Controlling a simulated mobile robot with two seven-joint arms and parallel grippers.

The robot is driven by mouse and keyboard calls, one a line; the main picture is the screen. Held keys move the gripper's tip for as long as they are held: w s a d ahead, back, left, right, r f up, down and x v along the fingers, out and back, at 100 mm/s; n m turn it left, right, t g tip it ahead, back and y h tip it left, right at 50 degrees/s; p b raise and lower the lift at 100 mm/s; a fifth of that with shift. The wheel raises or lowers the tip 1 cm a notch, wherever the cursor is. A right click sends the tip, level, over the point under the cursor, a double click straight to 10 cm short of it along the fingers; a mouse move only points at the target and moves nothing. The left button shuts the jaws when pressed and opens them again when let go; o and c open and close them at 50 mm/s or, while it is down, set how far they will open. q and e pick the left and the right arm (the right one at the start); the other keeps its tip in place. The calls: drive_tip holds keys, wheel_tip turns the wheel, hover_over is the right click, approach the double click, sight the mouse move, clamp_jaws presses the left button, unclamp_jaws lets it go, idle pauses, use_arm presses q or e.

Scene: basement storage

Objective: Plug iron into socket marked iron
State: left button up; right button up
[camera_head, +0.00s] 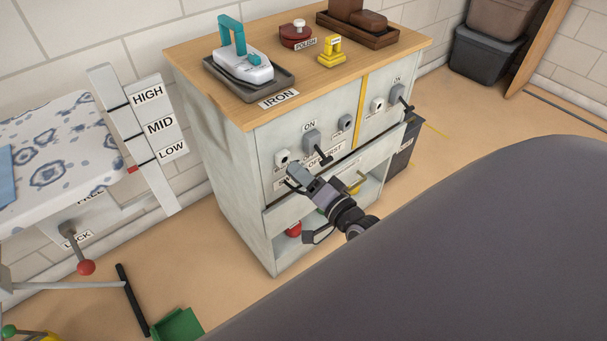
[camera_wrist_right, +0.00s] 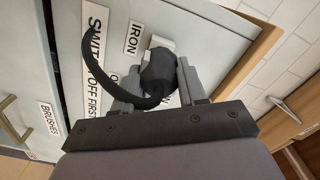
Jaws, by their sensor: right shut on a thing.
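The iron (camera_head: 243,66), white with a teal handle, rests on a dark tray (camera_head: 284,84) on the cabinet top, behind an IRON label. My right gripper (camera_head: 299,176) is low at the cabinet front, just below a white socket (camera_head: 283,157). In the right wrist view, its fingers (camera_wrist_right: 158,92) are shut on a black plug (camera_wrist_right: 158,72) with a curved black cord (camera_wrist_right: 88,62). The plug's far end is at or close to a white socket block (camera_wrist_right: 161,42) beside the IRON label (camera_wrist_right: 133,38). The plug hides the contact, so I cannot tell whether it is seated. My left gripper is not in view.
A switch (camera_head: 312,140) under an ON label sits right of the white socket. Further right are another socket (camera_head: 377,104) and switch (camera_head: 397,92). A yellow toy-sized iron (camera_head: 331,54) stands on top. An ironing board (camera_head: 60,140) is at left.

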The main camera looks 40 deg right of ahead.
drive_tip(key=shift+w, duration=0.65)
drive_tip(key=shift+w+a+b, duration=0.15)
drive_tip(key=shift+w+b, duration=0.25)
drive_tip(key=shift+w, duration=0.45)
drive_tip(key=o, duration=1.2)
drive_tip(key=shift+o, duration=0.2)
drive_tip(key=shift+s, duration=0.1)
drive_tip(key=s+p, duration=0.1)
drive_tip(key=s, duration=0.6)
drive_tip(key=shift+d, duration=0.3)
